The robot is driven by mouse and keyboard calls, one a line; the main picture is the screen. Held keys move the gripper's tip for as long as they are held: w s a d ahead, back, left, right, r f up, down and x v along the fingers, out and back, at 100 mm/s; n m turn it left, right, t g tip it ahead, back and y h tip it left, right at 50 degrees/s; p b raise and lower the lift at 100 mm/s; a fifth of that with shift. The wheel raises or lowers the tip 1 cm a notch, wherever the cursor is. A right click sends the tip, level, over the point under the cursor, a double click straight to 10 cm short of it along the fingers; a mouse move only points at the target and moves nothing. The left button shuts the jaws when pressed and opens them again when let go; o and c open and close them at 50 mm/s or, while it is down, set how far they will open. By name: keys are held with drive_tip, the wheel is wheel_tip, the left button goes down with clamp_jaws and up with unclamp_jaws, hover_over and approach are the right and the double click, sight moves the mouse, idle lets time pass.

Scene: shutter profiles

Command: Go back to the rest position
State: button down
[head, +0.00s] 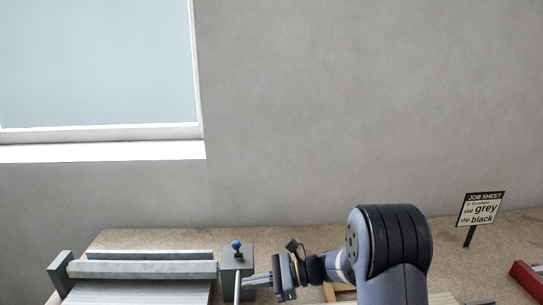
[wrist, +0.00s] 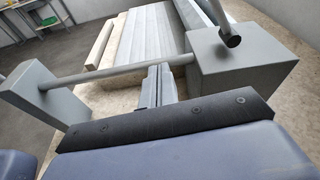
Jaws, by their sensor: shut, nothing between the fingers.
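My gripper (head: 256,281) reaches left over the bench in the head view, its fingers close to a grey block with a blue-knobbed lever (head: 236,246). In the wrist view my gripper (wrist: 158,76) is shut and empty. Its fingertips are at a round grey bar (wrist: 105,74) that spans two grey blocks, a left one (wrist: 40,92) and a right one (wrist: 235,68). I cannot tell whether the fingertips touch the bar.
Long grey slats (wrist: 150,42) lie beyond the bar on the bench (head: 150,238). A job sheet sign (head: 481,209) reading grey and black stands at the right, near a red object (head: 526,279). A window (head: 95,65) is in the wall.

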drive_tip(key=f, duration=0.2)
drive_tip(key=d+f+b, duration=0.1)
drive_tip(key=shift+w+f, duration=0.1)
drive_tip(key=shift+w, duration=0.15)
drive_tip(key=shift+w+d+f+b, duration=0.1)
drive_tip(key=shift+d+f+b, duration=0.1)
drive_tip(key=shift+d, duration=0.3)
drive_tip(key=shift+w+d+f+b, duration=0.1)
drive_tip(key=shift+d+f+b, duration=0.05)
drive_tip(key=shift+d, duration=0.35)
drive_tip(key=b+v, duration=0.1)
drive_tip(key=v, duration=0.8)
drive_tip(key=shift+s+r, duration=0.15)
